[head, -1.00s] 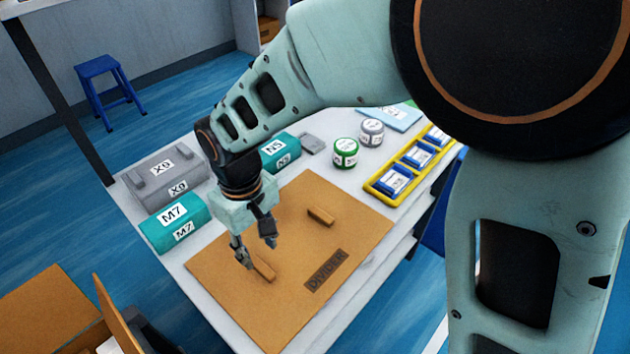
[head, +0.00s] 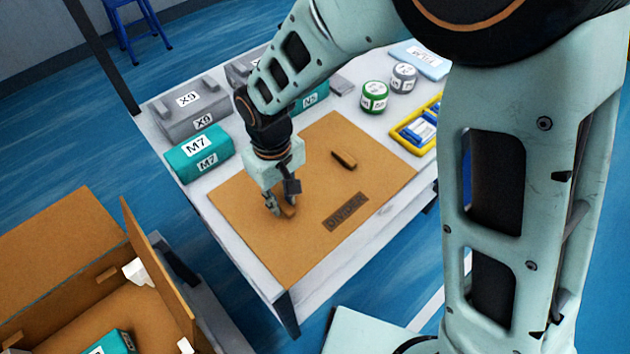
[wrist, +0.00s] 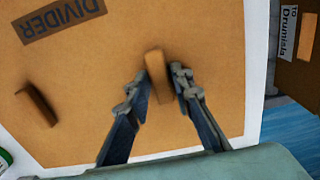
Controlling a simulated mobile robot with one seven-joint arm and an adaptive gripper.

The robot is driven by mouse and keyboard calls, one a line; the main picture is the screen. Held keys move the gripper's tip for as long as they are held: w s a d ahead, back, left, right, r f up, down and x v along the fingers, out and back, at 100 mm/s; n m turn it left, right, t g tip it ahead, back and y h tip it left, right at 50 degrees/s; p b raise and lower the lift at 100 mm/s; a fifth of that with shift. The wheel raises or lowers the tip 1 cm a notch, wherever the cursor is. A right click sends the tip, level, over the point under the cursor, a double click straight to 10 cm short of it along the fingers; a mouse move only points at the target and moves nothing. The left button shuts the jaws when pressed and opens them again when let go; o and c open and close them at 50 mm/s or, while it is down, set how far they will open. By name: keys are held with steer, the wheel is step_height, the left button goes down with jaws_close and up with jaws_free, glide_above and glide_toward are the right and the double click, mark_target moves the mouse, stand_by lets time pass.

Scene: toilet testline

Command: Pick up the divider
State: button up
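The divider (head: 300,250) is a flat brown board lying on the white table, with a dark "DIVIDER" label and two raised brown grips. It also fills much of the wrist view (wrist: 90,110). My gripper (head: 281,204) is low over the board at the near-left grip (head: 289,211). In the wrist view my gripper (wrist: 159,82) has its fingers apart, one on each side of that grip (wrist: 158,72). A gap shows on the left side; contact on the right cannot be told. The other grip (head: 343,159) is free.
Teal M7 box (head: 200,152), grey X9 box (head: 190,112), round tins (head: 374,97) and a yellow tray (head: 403,134) stand around the board on the table (head: 330,262). An open brown box (head: 55,245) with a teal item inside is at lower left.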

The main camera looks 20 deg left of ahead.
jaws_close()
steer(key=shift+r, duration=0.15)
